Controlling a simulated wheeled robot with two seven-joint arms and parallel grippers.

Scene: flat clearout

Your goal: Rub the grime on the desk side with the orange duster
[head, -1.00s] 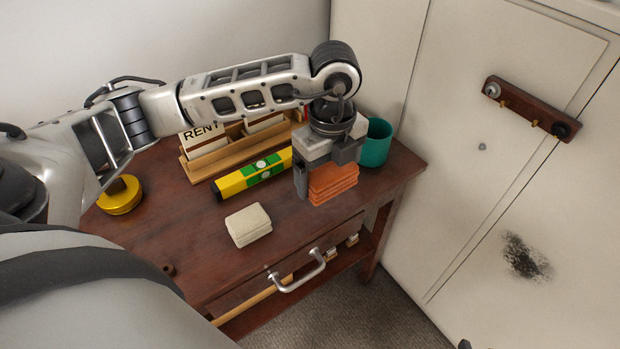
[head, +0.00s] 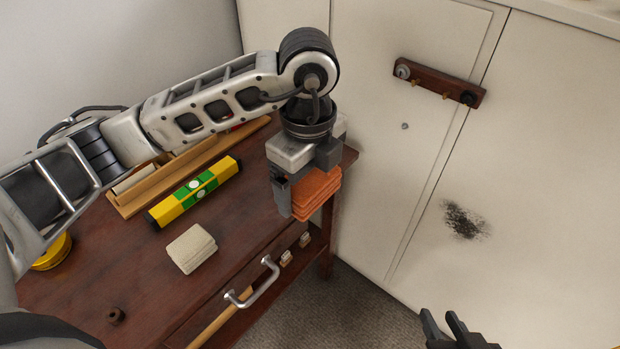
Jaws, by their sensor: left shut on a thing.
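The orange duster (head: 316,194), a folded stack of cloth, is held in my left gripper (head: 293,192) over the right end of the brown desk (head: 130,265). My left gripper is shut on it. The grime (head: 463,221) is a dark speckled patch on the pale upright panel (head: 400,180) right of the desk, not on the wooden desk itself. The duster is apart from the patch, to its left. My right gripper (head: 440,316) shows at the bottom edge, below the grime, fingers apart and empty.
A dark wooden hook rail (head: 438,82) juts from the panel above the grime. A yellow-green level (head: 195,192), a cream cloth (head: 191,249), a wooden letter rack (head: 150,190) and a yellow round object (head: 52,252) are on the desk. Carpet (head: 350,300) is clear before the panel.

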